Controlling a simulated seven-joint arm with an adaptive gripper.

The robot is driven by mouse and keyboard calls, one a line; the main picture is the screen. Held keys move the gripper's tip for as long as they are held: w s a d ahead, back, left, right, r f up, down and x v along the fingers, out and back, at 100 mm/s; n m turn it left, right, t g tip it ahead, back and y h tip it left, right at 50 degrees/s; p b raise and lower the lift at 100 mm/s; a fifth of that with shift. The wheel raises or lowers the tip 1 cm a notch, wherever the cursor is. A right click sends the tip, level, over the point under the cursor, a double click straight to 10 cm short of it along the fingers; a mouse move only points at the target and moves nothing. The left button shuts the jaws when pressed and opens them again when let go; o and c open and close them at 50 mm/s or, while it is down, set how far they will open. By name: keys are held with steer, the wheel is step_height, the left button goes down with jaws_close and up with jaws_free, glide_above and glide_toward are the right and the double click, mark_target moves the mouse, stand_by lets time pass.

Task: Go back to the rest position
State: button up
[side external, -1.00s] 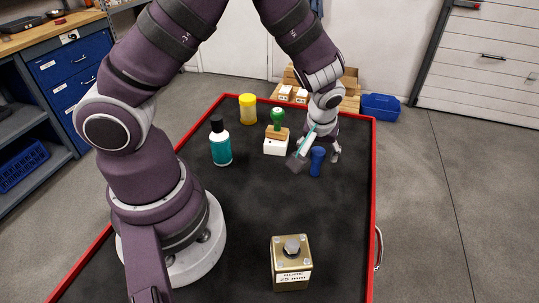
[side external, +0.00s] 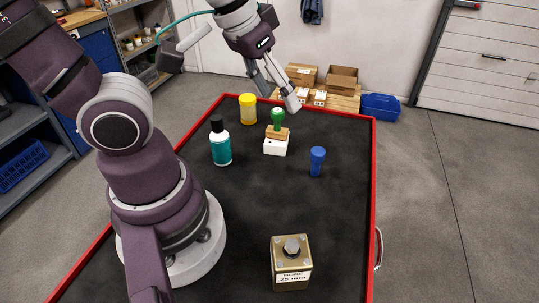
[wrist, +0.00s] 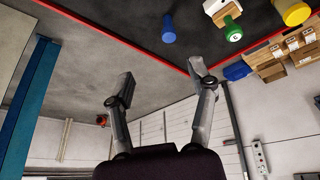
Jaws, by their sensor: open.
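My gripper (side external: 283,88) is raised above the far part of the red-edged black bench top (side external: 240,230) in the side view. Its fingers are spread and nothing is between them. In the wrist view my gripper (wrist: 160,82) also shows open and empty, with the floor and a wall beyond it. A blue cylinder (side external: 317,161) stands upright on the bench and shows in the wrist view (wrist: 168,28). A white block with a wooden piece and a green-handled stamp (side external: 277,132) stands left of it.
A teal bottle (side external: 220,142) and a yellow jar (side external: 247,109) stand on the left side. A brass block (side external: 291,262) with a label sits near the front. Cardboard boxes (side external: 341,80) and a blue bin (side external: 381,107) lie beyond the bench. The bench middle is clear.

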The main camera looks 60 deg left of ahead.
steer(key=shift+s+r+m+t, duration=0.25)
steer(key=shift+s+m+t, duration=0.15)
steer(key=shift+s+m, duration=0.7)
stand_by(0.5)
